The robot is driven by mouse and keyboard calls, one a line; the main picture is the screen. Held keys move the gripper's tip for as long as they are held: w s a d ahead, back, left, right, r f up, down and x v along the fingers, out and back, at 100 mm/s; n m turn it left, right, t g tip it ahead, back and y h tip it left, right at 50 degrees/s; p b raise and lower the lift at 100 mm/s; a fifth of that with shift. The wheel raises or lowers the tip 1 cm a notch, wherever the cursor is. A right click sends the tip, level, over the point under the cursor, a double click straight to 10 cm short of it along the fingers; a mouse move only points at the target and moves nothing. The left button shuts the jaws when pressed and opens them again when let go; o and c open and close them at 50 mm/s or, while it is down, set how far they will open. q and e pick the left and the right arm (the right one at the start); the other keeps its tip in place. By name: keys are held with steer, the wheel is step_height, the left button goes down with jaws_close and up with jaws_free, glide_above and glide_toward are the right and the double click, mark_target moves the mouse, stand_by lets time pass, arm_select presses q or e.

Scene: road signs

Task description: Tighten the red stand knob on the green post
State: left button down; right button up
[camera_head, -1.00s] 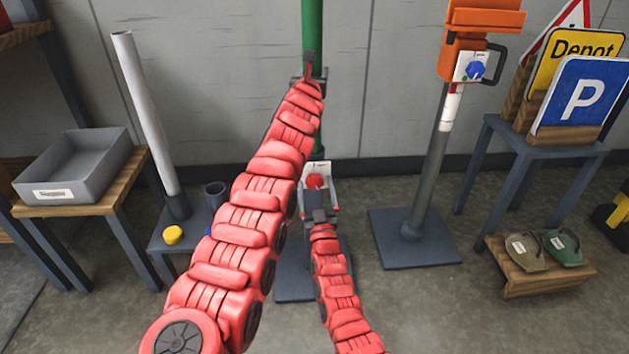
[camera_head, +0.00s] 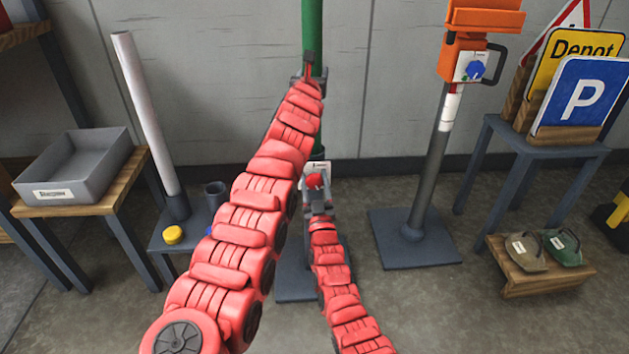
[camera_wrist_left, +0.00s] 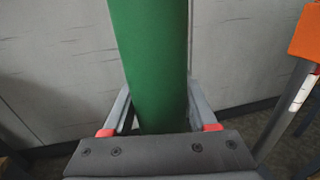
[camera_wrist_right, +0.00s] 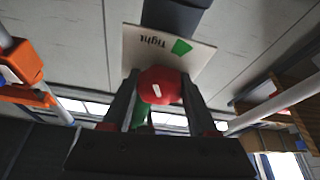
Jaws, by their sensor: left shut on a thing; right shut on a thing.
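The green post (camera_head: 312,40) stands upright at the middle of the head view and fills the middle of the left wrist view (camera_wrist_left: 152,60). My left gripper (camera_head: 308,70) is shut around the post, with one finger on each side of it. The red stand knob (camera_head: 315,181) is low on the post's stand, in front of a white plate. My right gripper (camera_head: 317,196) is shut on the knob, which shows between its fingers in the right wrist view (camera_wrist_right: 160,86). The plate (camera_wrist_right: 185,50) reads "Tight" beside a green mark. The knob carries a white mark.
A second stand with an orange head (camera_head: 470,60) and blue knob (camera_head: 475,70) is to the right. A table with signs (camera_head: 550,150) is at far right. A grey bin (camera_head: 75,170), a white tube (camera_head: 145,110) and a yellow cap (camera_head: 172,235) are at left.

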steer(key=shift+c, duration=1.3)
steer(key=shift+m, duration=0.4)
steer(key=m+h, duration=0.2)
steer(key=m, duration=0.1)
steer(key=m+h, duration=0.2)
steer(key=m, duration=0.1)
steer(key=shift+d, duration=0.1)
steer(key=m+h, duration=0.1)
steer(key=m, duration=0.2)
steer(key=shift+m+g, duration=0.3)
steer(key=shift+g, duration=0.1)
steer(key=shift+m+g+h, duration=0.3)
steer(key=shift+m+h, duration=0.4)
steer(key=shift+m, duration=0.4)
steer(key=shift+f, duration=0.1)
steer(key=o, duration=1.4)
